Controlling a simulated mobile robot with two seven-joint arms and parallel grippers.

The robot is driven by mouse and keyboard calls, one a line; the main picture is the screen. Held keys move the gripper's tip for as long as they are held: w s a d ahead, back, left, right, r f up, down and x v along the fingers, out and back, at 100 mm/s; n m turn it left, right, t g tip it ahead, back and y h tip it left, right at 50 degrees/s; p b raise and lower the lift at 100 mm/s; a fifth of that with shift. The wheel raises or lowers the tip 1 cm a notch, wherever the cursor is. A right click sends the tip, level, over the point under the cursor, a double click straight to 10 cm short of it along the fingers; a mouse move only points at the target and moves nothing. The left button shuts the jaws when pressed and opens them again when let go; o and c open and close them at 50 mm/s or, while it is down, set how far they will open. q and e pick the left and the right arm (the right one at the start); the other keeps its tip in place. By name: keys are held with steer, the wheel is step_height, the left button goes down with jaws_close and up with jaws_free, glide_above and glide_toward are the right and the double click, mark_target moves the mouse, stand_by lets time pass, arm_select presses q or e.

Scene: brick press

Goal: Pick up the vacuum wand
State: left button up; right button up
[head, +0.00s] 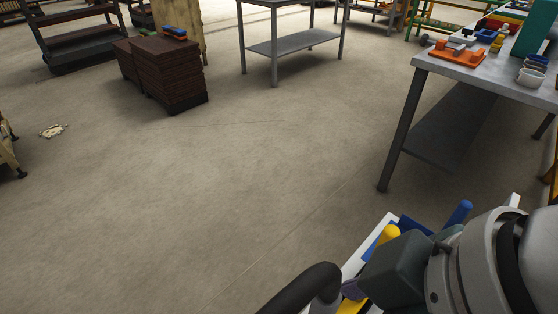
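I cannot pick out the vacuum wand for certain. A thick black curved tube with a grey end (300,290) rises from the bottom edge; I cannot tell whether it is part of the wand or a handle. Just right of it is a white-edged holder (371,247) with blue and yellow parts, including a yellow rounded peg (389,234) and a blue rod (459,213). My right arm, grey and dark, covers much of this holder at the lower right. Its fingertips are hidden or not distinguishable. My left gripper is out of view.
A metal workbench (480,72) at the right holds an orange tray (457,53), white cups (531,77) and small parts. Brown stacked boards (170,75), a shelf rack (80,38) and a grey table (295,42) stand farther back. The middle floor is clear.

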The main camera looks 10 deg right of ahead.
mark_target(335, 297)
steer(key=w+a+f+n+g+b, duration=0.1)
steer(key=w+a+f+n+b, duration=0.1)
steer(key=a+f+n+b, duration=0.3)
steer(key=w+d+n+h, duration=0.1)
steer(key=d+n, duration=0.1)
steer(key=w+d+f+n+g+h+b, duration=0.1)
steer(key=d+n, duration=0.1)
steer(key=d, duration=0.1)
steer(key=w+d+f+n+g+h, duration=0.1)
steer(key=w+d+n, duration=0.1)
steer(key=shift+d+f+b, duration=0.25)
steer(key=shift+d+b, duration=0.05)
steer(key=shift+w+d+f+h, duration=0.1)
steer(key=shift+d+f+h, duration=0.1)
steer(key=shift+f+h, duration=0.1)
step_height(335, 297, down, 4)
steer(key=shift+a+r+b, duration=0.1)
steer(key=shift+r+b, duration=0.1)
steer(key=shift+b, duration=0.25)
steer(key=f, duration=0.2)
steer(key=f+b, duration=0.1)
steer(key=f, duration=0.2)
steer(key=shift+w+a+f, duration=0.25)
steer(key=shift+a+f, duration=0.05)
steer(key=shift+a, duration=0.1)
steer(key=shift+c, duration=0.3)
jaws_close()
